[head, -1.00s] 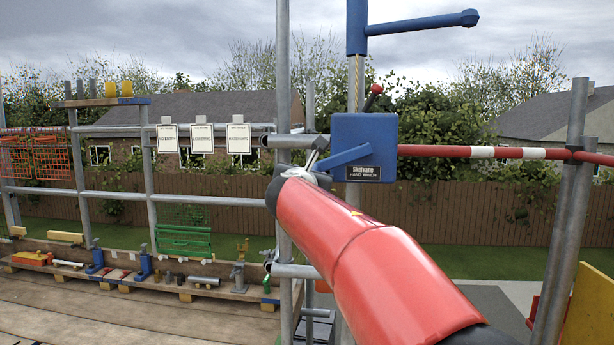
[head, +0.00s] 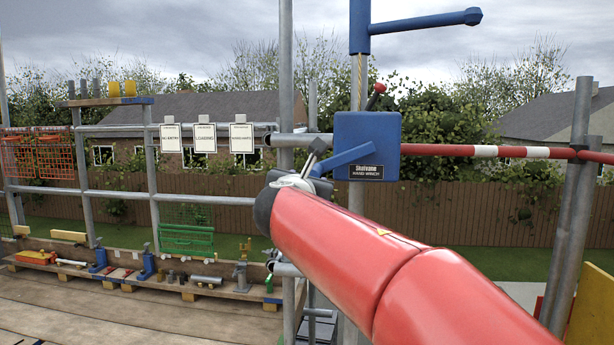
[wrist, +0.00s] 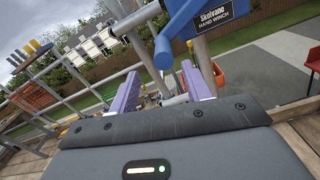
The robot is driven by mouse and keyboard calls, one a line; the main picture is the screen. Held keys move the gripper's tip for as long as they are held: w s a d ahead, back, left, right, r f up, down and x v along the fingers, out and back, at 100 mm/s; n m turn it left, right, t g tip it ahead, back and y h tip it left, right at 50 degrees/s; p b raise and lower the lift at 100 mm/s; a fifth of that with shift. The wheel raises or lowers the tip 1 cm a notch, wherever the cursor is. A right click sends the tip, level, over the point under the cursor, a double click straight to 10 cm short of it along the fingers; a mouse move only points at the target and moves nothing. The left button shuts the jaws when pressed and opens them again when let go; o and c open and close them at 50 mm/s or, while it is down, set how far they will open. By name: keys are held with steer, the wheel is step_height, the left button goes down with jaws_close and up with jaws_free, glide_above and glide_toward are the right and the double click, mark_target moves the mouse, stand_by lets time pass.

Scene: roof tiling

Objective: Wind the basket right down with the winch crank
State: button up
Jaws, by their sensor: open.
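The hand winch (head: 366,134) is a blue box with a black label, fixed to an upright pole. Its blue crank arm (head: 345,161) slopes down to the left. In the wrist view the crank arm (wrist: 186,20) ends in a rounded blue tip at the gap between my purple fingers. My gripper (wrist: 160,68) is open around or just short of that end; I cannot tell if it touches. In the head view my red arm hides most of the gripper. An orange object (wrist: 218,74) low beyond the right finger may be the basket; I cannot tell.
A red-knobbed lever (head: 376,94) tops the winch, below a blue jib (head: 425,22). A red-and-white rail (head: 485,151) runs right. Scaffold poles (head: 286,80) stand close left. A low bench (head: 210,291) holds fittings at the left.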

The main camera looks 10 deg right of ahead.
mark_target(314, 174)
steer(key=p+x, duration=0.1)
steer(key=x, duration=0.7)
steer(key=shift+w+d+f+p, duration=0.15)
steer(key=shift+w+d+p, duration=0.15)
steer(key=shift+p, duration=0.05)
steer(key=shift+c, duration=0.4)
jaws_close()
